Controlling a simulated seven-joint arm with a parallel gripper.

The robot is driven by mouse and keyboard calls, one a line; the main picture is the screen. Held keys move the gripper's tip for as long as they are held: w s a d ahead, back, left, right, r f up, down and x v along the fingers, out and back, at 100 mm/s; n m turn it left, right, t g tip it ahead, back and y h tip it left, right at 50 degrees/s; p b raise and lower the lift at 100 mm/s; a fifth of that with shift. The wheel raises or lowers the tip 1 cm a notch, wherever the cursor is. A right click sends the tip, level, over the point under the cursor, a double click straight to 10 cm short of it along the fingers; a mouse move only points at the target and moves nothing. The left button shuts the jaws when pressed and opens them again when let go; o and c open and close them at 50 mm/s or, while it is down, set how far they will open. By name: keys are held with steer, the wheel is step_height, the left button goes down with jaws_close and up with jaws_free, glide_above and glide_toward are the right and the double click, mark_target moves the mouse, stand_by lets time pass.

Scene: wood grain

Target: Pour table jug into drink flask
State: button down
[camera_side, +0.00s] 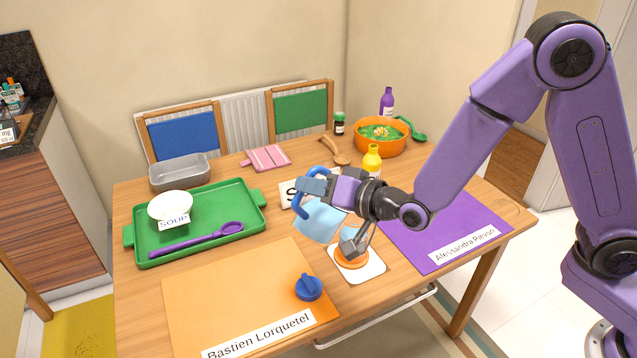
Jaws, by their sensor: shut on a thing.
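My gripper (314,187) is shut on the blue handle of the table jug. The jug (317,222) has a pale blue body and is held tilted above the table, its lower part near the flask. The drink flask, with an orange base (352,260) and a grey upper part, stands on a white square mat (371,272). A blue lid-like piece (308,288) lies on the orange placemat.
A green tray (250,222) with a white soup bowl (170,206) and purple spoon (196,241) is at left. A yellow bottle (372,160), orange bowl (381,146) and purple placemat (450,229) lie behind and right. The orange placemat (235,297) is mostly clear.

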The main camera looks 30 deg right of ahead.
mark_target(306, 213)
steer(key=shift+a, duration=0.1)
steer(key=shift+s+a+f+n, duration=0.1)
steer(key=shift+a+f+n, duration=0.25)
steer(key=shift+n, duration=0.25)
steer(key=shift+a+f+n+h, duration=0.25)
steer(key=shift+f+n+h, duration=0.5)
steer(key=shift+n, duration=0.25)
steer(key=shift+d+f+n+h, duration=0.15)
steer(key=shift+f+n+h, duration=0.25)
steer(key=shift+f+n, duration=0.45)
steer(key=shift+d+f+n+h, duration=0.15)
steer(key=shift+f+n+h, duration=0.3)
steer(key=shift+f, duration=0.7)
